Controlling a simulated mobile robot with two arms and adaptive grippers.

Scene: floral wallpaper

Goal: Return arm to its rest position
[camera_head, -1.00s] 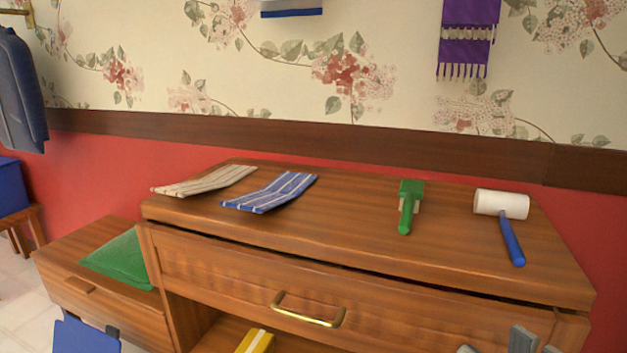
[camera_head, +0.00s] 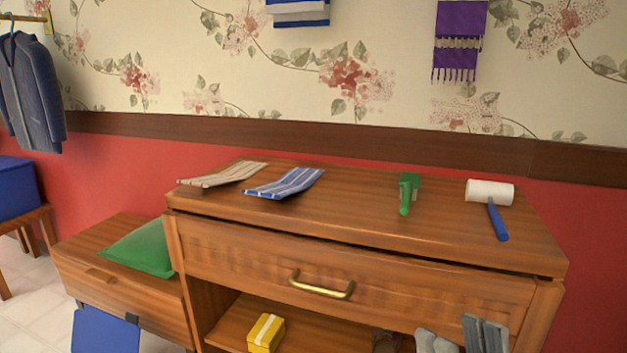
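My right gripper (camera_head: 462,336) shows at the bottom right edge, in front of the dresser (camera_head: 370,222). Its grey fingertips point up, with a narrow gap between them and nothing seen in it. Its palm and the rest of my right arm are below the picture. My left gripper and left arm are not in view.
On the dresser top lie striped cloths (camera_head: 285,184), a green tool (camera_head: 409,192) and a white-headed mallet (camera_head: 490,192). A brass handle (camera_head: 321,286) juts out. A yellow box (camera_head: 265,333) sits on the shelf. A blue object (camera_head: 105,332) is at bottom left.

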